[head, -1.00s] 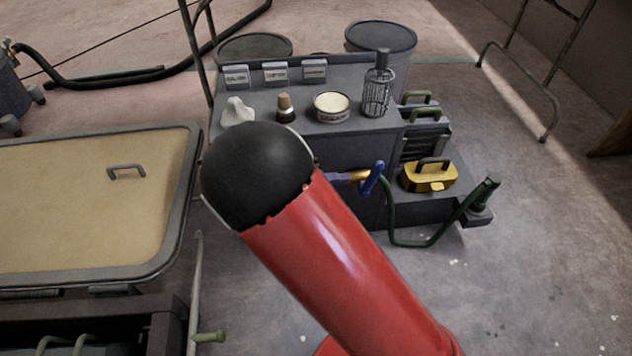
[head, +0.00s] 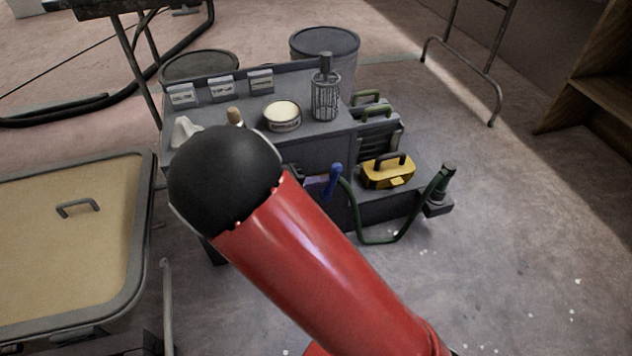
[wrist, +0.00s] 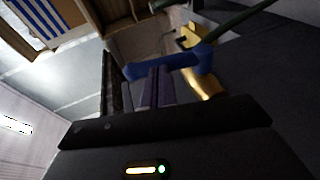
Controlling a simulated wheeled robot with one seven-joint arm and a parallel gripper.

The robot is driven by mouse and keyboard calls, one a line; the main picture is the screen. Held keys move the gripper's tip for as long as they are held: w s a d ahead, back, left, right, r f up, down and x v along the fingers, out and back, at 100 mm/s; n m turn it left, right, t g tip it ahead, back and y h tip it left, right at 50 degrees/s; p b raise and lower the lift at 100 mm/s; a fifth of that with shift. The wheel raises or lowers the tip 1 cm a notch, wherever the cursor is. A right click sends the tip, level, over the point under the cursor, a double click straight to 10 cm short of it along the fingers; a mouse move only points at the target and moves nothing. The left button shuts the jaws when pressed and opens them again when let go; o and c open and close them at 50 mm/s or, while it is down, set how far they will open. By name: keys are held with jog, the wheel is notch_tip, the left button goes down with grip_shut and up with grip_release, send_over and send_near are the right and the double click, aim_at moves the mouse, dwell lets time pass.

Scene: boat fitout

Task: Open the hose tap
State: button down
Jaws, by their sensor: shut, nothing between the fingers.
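The hose tap has a blue lever handle (head: 335,180) on the front of the grey bench; in the head view it stands roughly upright. In the wrist view the blue handle (wrist: 165,68) lies across the picture, with the brass tap body (wrist: 207,84) at its right end. My gripper (wrist: 156,76) is shut and empty, its purple fingers at the handle's near side. Whether they touch it I cannot tell. In the head view my gripper (head: 318,187) shows just left of the handle, mostly behind my red arm. The brass body is hidden there.
A green hose (head: 378,240) loops from the tap to a nozzle on the right. A yellow toolbox (head: 388,172) sits just right of the tap. A tin (head: 282,115) and a wire cage lamp (head: 326,95) stand on the bench top (head: 245,135).

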aim_at(333, 177)
jog(key=shift+d+r+y, duration=0.15)
jog(key=shift+d+y, duration=0.15)
jog(key=shift+w+d+r+m+g+y, duration=0.15)
jog(key=shift+d+g+y, duration=0.2)
jog(key=shift+y, duration=0.2)
jog(key=shift+w+d+r+m+g+y, duration=0.15)
jog(key=shift+d+g+y, duration=0.1)
jog(key=shift+d+y, duration=0.25)
jog(key=y, duration=0.1)
jog(key=d+g+y, duration=0.1)
jog(key=y, duration=0.1)
jog(key=shift+w+d+f, duration=0.15)
jog(key=shift+w+d, duration=0.05)
jog(key=shift+d, duration=0.05)
jog(key=shift+w+d+f+m+g+y+p, duration=0.1)
jog(key=shift+w+d+m+g+y+p, duration=0.1)
jog(key=shift+d+y+p, duration=0.3)
jog(key=shift+w+d+f+m+g+y+p, duration=0.1)
jog(key=shift+d+g+y+p, duration=0.2)
jog(key=shift+y, duration=0.35)
jog(key=shift+w+d+f+g+y, duration=0.2)
jog(key=shift+d+f+y, duration=0.5)
jog(key=shift+y, duration=0.1)
jog(key=shift+w+d+f+g+y, duration=0.15)
jog(key=shift+d+f+g+y, duration=0.05)
jog(key=shift+d+f+y, duration=0.55)
jog(key=shift+r+p, duration=0.1)
jog(key=shift+p, duration=0.2)
